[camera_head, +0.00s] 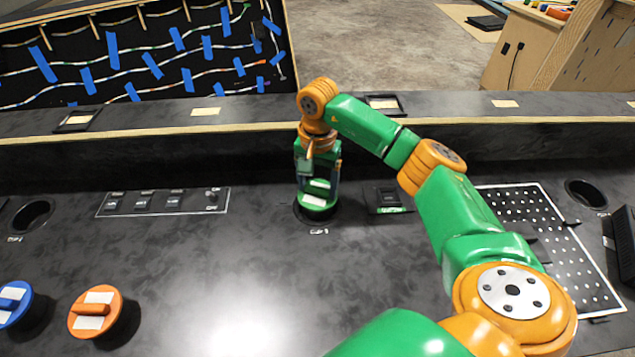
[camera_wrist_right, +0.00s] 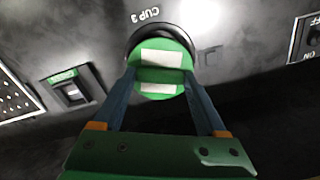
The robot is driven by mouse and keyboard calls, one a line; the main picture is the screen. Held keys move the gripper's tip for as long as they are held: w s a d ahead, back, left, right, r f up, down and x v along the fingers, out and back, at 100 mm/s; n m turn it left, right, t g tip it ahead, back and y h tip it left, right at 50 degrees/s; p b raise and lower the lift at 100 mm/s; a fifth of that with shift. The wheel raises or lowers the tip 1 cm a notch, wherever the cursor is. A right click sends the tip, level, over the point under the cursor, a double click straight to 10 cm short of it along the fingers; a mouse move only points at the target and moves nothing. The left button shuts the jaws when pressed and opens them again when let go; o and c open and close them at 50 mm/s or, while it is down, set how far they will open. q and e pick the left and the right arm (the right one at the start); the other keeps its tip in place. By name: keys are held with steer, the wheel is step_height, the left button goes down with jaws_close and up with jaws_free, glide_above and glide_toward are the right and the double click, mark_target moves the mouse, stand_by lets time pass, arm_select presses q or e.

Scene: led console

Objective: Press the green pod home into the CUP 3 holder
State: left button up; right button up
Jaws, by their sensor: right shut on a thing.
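The green pod (camera_head: 317,204) has pale strips on its top and sits at the CUP 3 holder (camera_head: 299,213), a dark round opening in the console. My right gripper (camera_head: 319,187) points down from above and is shut on the pod. In the right wrist view, the pod (camera_wrist_right: 161,74) lies between the two blue-grey fingers, and the holder's dark rim (camera_wrist_right: 134,46) curves around its far side beside the CUP 3 label. I cannot tell how deep the pod sits. My left gripper is not in view.
An orange pod (camera_head: 97,312) and a blue pod (camera_head: 13,304) stand at the front left. A switch panel (camera_head: 163,201) lies left of the holder, and a small switch box (camera_head: 388,199) is close on its right. A perforated panel (camera_head: 548,240) is farther right. A raised ledge runs behind.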

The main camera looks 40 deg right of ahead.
steer(key=shift+f+b, duration=1.2)
steer(key=shift+f, duration=0.45)
steer(key=o, duration=1.2)
steer(key=shift+r, duration=0.2)
step_height(320, 180, up, 7)
steer(key=shift+f, duration=0.1)
